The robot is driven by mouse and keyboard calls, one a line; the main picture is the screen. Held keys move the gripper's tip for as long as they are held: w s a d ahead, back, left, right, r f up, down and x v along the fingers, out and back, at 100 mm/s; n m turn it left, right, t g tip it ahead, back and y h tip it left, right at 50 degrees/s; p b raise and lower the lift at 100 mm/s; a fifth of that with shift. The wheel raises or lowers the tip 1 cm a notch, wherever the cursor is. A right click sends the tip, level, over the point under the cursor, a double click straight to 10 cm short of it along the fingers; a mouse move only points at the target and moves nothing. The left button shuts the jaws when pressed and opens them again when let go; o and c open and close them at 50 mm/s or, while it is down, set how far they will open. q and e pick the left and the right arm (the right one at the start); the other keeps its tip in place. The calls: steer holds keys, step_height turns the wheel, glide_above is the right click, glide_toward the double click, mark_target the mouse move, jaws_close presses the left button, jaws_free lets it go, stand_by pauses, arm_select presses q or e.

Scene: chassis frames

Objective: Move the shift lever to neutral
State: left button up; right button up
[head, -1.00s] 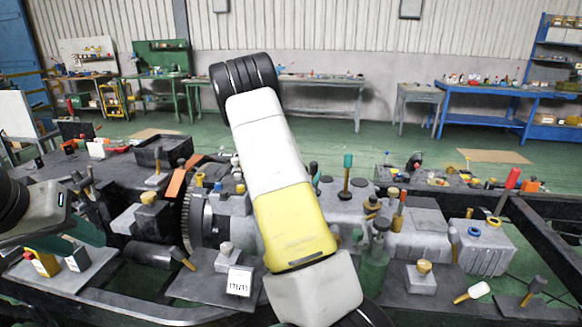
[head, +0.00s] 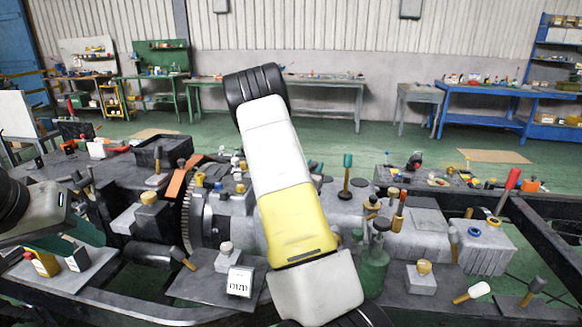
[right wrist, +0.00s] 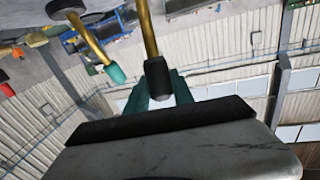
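Several levers stand on the chassis, and none is marked as the shift lever. In the right wrist view, a brass lever with a black knob (right wrist: 157,75) reaches between the teal fingers of my right gripper (right wrist: 160,92). The fingers stand apart on either side of the knob; I cannot tell if they touch it. A teal-knobbed lever (right wrist: 116,73) is to its left, likely the upright teal-topped lever (head: 347,172) of the head view.
A red-handled lever (head: 507,188) stands at the right. A green bottle-like part (head: 373,265) is just right of my arm. A white label card (head: 240,281) and brass-topped knobs (head: 424,267) lie in front. Dark frame rails border the chassis.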

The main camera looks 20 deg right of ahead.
jaws_close()
stand_by(1.1)
